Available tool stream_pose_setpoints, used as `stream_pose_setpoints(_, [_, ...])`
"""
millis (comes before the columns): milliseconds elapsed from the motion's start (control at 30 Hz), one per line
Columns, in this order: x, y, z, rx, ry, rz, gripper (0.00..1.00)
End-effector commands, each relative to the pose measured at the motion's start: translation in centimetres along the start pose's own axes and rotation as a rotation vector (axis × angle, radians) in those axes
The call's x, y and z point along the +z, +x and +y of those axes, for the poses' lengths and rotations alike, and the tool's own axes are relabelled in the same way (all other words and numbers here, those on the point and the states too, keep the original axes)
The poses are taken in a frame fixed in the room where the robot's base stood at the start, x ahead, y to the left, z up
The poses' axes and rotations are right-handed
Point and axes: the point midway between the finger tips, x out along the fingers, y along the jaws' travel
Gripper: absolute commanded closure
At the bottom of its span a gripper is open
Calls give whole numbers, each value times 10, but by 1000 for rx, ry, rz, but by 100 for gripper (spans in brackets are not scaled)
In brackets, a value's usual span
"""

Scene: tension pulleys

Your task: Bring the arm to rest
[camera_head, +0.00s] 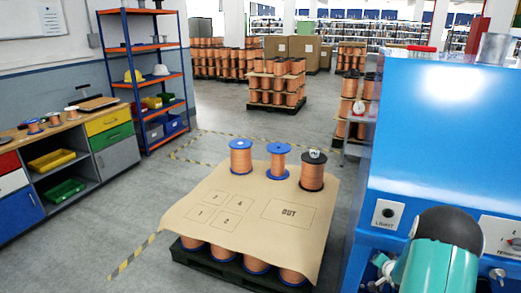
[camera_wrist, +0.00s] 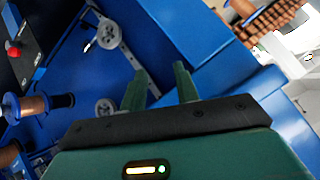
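My gripper (camera_wrist: 160,80) shows in the wrist view with its two green fingers apart and nothing visible between them. It faces the blue machine (camera_wrist: 210,45), which bears a grey pulley (camera_wrist: 106,33) and a second pulley (camera_wrist: 105,107). I cannot tell if the fingertips touch the machine. In the head view the blue machine (camera_head: 450,130) fills the right side. Part of my teal and black arm stands in front of it at the lower right. My gripper is hidden in that view.
A pallet with a brown sheet (camera_head: 240,210) bears three copper spools (camera_head: 278,160) along its back edge. A copper spool (camera_wrist: 30,105) and a red button (camera_wrist: 13,50) are at the left of the wrist view. Grey floor (camera_head: 130,215) is clear left of the pallet.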

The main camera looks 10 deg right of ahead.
Motion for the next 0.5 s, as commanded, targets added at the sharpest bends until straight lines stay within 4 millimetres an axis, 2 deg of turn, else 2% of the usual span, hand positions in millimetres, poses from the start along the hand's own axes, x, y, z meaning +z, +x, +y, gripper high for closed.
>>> stream_pose_setpoints(33, [-12,-14,-26,9,-41,1,69])
stream_pose_setpoints(200, [-33,-60,-91,58,-161,-17,69])
stream_pose_setpoints(333, [-39,-103,-137,86,-242,-39,69])
stream_pose_setpoints(500, [-35,-165,-190,107,-343,-78,69])
